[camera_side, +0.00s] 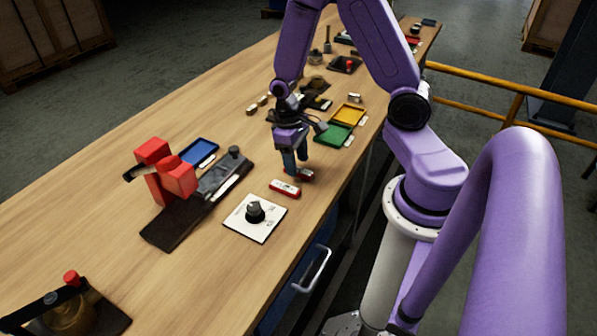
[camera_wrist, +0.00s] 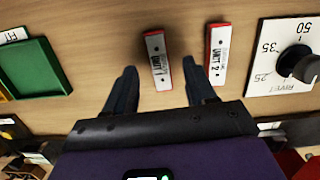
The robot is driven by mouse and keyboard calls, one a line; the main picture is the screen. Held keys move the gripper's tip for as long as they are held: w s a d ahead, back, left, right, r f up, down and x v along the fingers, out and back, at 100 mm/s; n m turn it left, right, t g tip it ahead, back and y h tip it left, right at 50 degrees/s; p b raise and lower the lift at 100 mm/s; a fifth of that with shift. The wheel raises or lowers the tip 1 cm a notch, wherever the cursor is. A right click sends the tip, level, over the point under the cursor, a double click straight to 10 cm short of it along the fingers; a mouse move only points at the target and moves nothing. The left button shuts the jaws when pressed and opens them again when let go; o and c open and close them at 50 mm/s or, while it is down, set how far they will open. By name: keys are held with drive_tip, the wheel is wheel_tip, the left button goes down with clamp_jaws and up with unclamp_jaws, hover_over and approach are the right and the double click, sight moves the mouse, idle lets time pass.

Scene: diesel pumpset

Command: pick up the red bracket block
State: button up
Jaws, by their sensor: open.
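Two small red blocks with white labelled tops lie on the wooden bench. The one marked UNIT 1 (camera_wrist: 158,62) shows in the wrist view between and just ahead of my fingertips; in the side view, this red block (camera_side: 305,175) is partly hidden by my fingers. The one marked UNIT 2 (camera_wrist: 217,55) lies beside it, outside my right-hand finger in the wrist view; it also shows in the side view (camera_side: 285,188). I cannot tell which is the bracket block. My gripper (camera_side: 295,171) is open and points down over UNIT 1, with its fingers (camera_wrist: 160,71) apart. Contact is not clear.
A white dial plate (camera_side: 256,217) lies close to UNIT 2. A green tray (camera_side: 333,135) and a yellow tray (camera_side: 348,115) lie beyond my gripper. A red clamp-like fixture (camera_side: 165,172) stands at left on a dark plate. The bench edge is near.

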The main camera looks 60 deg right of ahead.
drive_tip(key=shift+s+f, duration=0.15)
drive_tip(key=shift+f, duration=0.75)
drive_tip(key=shift+c, duration=0.3)
clamp_jaws()
drive_tip(key=shift+r, duration=0.15)
wheel_tip(320, 180, up, 10)
